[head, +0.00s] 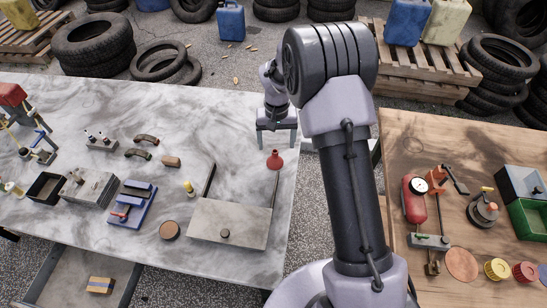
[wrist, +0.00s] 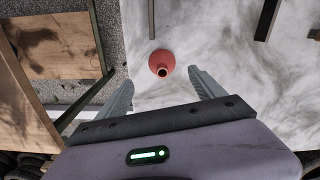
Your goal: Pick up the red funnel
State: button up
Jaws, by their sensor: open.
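The red funnel (head: 274,160) stands on the marble-topped table (head: 225,110) near its right edge, just behind a grey metal plate. In the wrist view the funnel (wrist: 161,64) lies ahead of the fingertips, roughly centred between them, with its dark opening showing. My gripper (head: 277,143) is at the table's right edge, behind the funnel in the head view. In the wrist view my gripper (wrist: 158,78) has its two fingers wide apart with nothing between them. The funnel and fingers look apart.
A grey metal plate (head: 228,224) with upright dark bars stands in front of the funnel. A wooden table (head: 460,150) with a red gauge tool (head: 414,198) is to the right, across a gap. The marble behind the funnel's left is clear.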

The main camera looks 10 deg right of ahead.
aim_at(275, 157)
jog(key=f, duration=0.3)
jog(key=shift+s+f+b, duration=0.1)
jog(key=shift+s+b, duration=0.1)
jog(key=shift+b, duration=0.15)
jog(key=f, duration=0.2)
jog(key=f+b, duration=0.2)
jog(key=f, duration=0.1)
jog(key=shift+w+a+f, duration=0.2)
jog(key=shift+w+f, duration=0.1)
jog(key=shift+f, duration=0.05)
jog(key=shift+r, duration=0.15)
jog(key=shift+c, duration=0.5)
jog(key=c, duration=1.3)
